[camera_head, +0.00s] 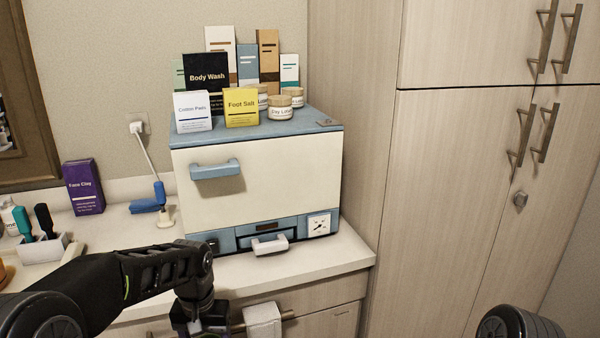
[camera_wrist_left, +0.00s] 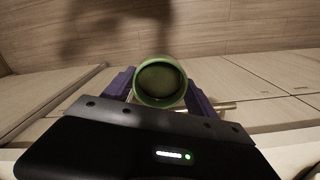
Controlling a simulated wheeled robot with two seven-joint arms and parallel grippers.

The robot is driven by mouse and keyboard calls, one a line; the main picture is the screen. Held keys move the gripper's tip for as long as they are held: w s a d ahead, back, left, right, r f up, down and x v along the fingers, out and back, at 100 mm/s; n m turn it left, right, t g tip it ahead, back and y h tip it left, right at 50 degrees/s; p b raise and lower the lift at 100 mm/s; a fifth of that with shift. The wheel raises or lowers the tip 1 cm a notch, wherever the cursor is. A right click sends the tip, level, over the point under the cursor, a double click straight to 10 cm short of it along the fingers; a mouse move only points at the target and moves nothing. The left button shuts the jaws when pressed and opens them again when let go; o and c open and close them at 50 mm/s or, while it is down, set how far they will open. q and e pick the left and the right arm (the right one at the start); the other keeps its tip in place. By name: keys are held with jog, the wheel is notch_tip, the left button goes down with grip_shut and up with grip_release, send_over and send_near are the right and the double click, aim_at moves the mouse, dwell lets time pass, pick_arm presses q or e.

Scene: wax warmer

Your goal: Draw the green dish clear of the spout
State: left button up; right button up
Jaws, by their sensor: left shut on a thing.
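The green dish (camera_wrist_left: 160,82) is a round, open cup in the left wrist view, held between the two purple fingers of my left gripper (camera_head: 197,327). I look into its opening, with a duller green inside. The gripper is shut on it. In the head view the gripper is at the bottom edge, in front of the counter, and the dish cannot be made out there. A pale piece (camera_head: 270,246) sticks out low on the front of the white and blue warmer (camera_head: 255,185); I cannot tell if it is the spout. My right gripper is out of view.
Boxes and jars stand on the warmer's top, including a yellow box (camera_head: 241,108). A blue-handled item (camera_head: 148,205) and a purple box (camera_head: 84,187) are left of it. A white towel (camera_head: 263,320) hangs below the counter edge (camera_head: 330,275). Tall cabinets (camera_head: 430,190) stand right.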

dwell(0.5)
pick_arm(q)
jog(key=s+f, duration=0.4)
jog(key=f, duration=1.1)
